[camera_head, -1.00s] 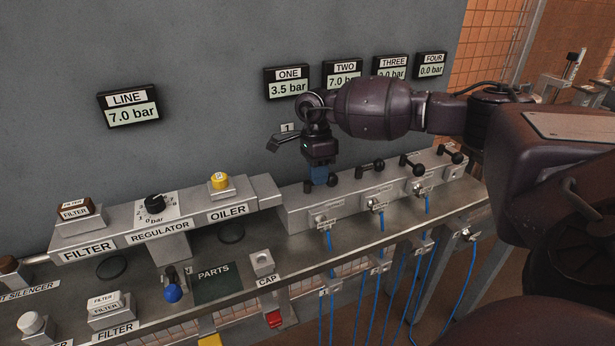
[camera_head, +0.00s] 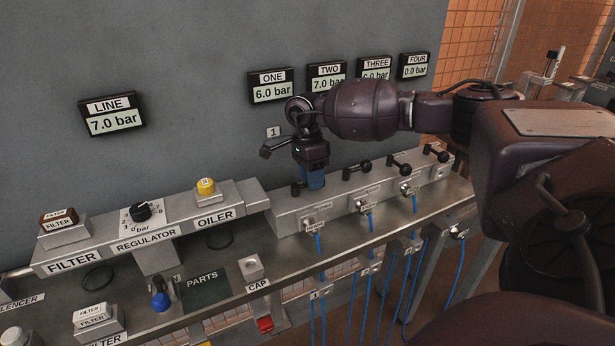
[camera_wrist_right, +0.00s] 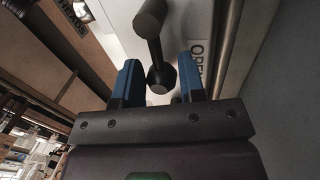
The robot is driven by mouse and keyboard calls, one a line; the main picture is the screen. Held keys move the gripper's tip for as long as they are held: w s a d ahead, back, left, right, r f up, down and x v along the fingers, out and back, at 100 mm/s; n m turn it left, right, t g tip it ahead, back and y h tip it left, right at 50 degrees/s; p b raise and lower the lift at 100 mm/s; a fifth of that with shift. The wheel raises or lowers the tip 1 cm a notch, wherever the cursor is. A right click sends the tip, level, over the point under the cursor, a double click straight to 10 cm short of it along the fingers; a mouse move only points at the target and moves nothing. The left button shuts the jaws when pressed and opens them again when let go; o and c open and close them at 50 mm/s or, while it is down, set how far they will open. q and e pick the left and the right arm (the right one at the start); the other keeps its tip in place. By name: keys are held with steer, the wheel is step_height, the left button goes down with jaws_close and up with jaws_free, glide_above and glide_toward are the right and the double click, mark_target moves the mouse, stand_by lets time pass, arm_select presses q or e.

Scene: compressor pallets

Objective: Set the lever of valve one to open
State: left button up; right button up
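The lever of valve one (camera_wrist_right: 151,20) is a black bar with a round knob and a thick hub. My right gripper (camera_head: 312,182) points down at it on the grey valve block, and a dark lever end (camera_head: 296,190) shows left of the fingers. The rest of the lever reaches beyond the fingertips, beside a label reading OPEN (camera_wrist_right: 197,62). Gauge ONE (camera_head: 273,87) reads 6.0 bar. My left gripper is not in view.
The other black valve levers (camera_head: 357,170) stand in a row to the right, under gauges TWO (camera_head: 327,76), THREE and FOUR. The regulator (camera_head: 141,212) and yellow-capped oiler (camera_head: 206,187) are to the left. Blue hoses (camera_head: 365,250) hang in front. The wall is close behind.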

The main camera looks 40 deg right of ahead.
steer(key=shift+w+a+r, duration=0.2)
steer(key=shift+a, duration=0.2)
steer(key=shift+w+r, duration=0.1)
steer(key=shift+r, duration=0.3)
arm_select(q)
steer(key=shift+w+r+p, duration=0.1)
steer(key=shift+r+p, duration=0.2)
arm_select(e)
steer(key=v, duration=1)
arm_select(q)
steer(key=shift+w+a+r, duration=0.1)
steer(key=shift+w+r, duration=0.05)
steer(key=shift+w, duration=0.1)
arm_select(e)
steer(key=shift+d, duration=0.1)
